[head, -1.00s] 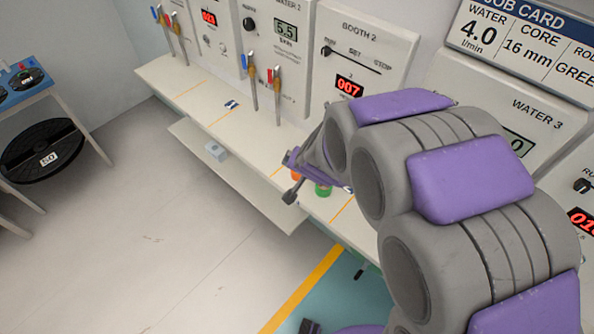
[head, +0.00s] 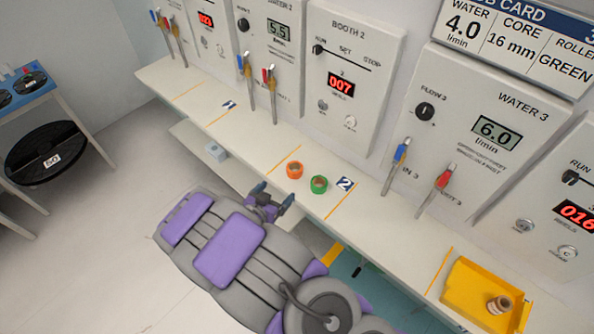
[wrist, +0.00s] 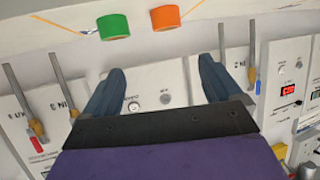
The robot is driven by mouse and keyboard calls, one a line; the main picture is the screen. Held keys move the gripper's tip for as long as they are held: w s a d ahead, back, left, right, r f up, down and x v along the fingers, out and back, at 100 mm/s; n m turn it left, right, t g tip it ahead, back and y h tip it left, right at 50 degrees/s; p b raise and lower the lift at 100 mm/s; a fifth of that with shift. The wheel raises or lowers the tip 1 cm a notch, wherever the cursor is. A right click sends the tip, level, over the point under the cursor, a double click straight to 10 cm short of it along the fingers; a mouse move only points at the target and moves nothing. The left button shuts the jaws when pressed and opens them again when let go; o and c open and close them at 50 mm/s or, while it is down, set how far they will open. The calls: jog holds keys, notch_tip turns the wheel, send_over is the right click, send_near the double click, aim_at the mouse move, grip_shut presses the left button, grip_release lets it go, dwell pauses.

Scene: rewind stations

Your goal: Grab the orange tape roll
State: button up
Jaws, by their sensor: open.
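The orange tape roll (head: 295,170) lies on the white bench shelf, just left of a green tape roll (head: 319,184). My gripper (head: 271,197) is open and empty, in front of the shelf edge and to the lower left of the orange roll, apart from it. The wrist view appears upside down. There the orange roll (wrist: 166,17) and the green roll (wrist: 114,26) show near the top, beyond my two spread fingers (wrist: 165,70), with nothing between the fingers.
A card marked 2 (head: 344,184) lies right of the green roll. Valve levers (head: 271,92) stand along the back of the shelf (head: 255,150). A yellow tray (head: 470,290) with a small spool (head: 499,305) is at lower right. A grey block (head: 215,151) sits on the lower ledge.

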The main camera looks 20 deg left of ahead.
jog(key=b, duration=0.1)
send_near(294, 170)
jog(key=a, duration=0.1)
jog(key=x, duration=0.2)
jog(key=d+b+x, duration=0.1)
jog(key=x, duration=0.1)
jog(key=shift+w, duration=0.1)
jog(key=shift+w+d, duration=0.35)
jog(key=w+f, duration=0.1)
jog(key=w+a+f+b, duration=0.1)
jog(key=w, duration=0.1)
jog(key=shift+w+a+f, duration=0.15)
jog(key=shift+w+f, duration=0.1)
jog(key=shift+w, duration=0.05)
jog(key=shift+w+f+b, duration=0.1)
jog(key=shift+w+b, duration=0.2)
jog(key=shift+w, duration=0.05)
jog(key=shift+d+r, duration=0.25)
jog(key=shift+d, duration=0.5)
jog(key=shift+c, duration=0.5)
jog(key=shift+a+f, duration=0.15)
jog(key=shift+a, duration=0.45)
jog(key=c, duration=0.8)
jog(key=shift+d, duration=0.2)
jog(key=shift+c, duration=1.2)
jog(key=shift+d, duration=0.2)
